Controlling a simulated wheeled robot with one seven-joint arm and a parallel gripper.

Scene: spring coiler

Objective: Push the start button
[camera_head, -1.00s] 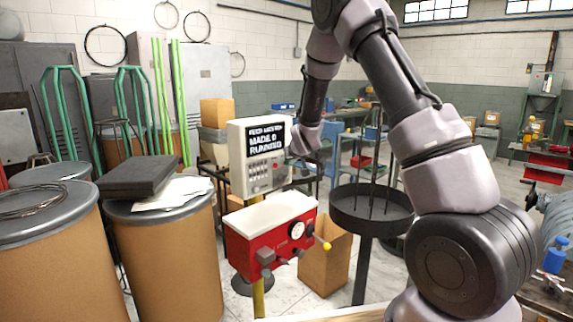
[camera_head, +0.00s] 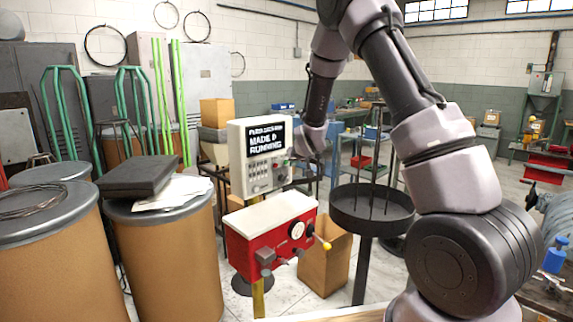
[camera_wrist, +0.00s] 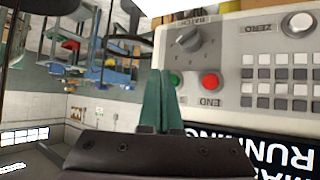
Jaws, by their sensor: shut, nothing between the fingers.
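The control box (camera_head: 238,160) stands on its post left of my arm; its screen (camera_head: 265,138) reads "MADE 0" and "RUNNING". In the wrist view, which shows the panel upside down, a green button (camera_wrist: 176,79) sits beside a red button (camera_wrist: 210,82) with "END" by it. The green button's own label is not readable; my finger partly covers the button's edge. My gripper (camera_wrist: 159,75) is shut and empty, its teal fingers beside the green button. I cannot tell whether they touch the panel.
A grey knob (camera_wrist: 188,38) and rows of keys (camera_wrist: 275,80) share the panel. A red machine box (camera_head: 270,245) with a yellow-tipped lever is below, and a round black tray (camera_head: 370,208) with upright rods stands to the right. Drums (camera_head: 165,260) stand left.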

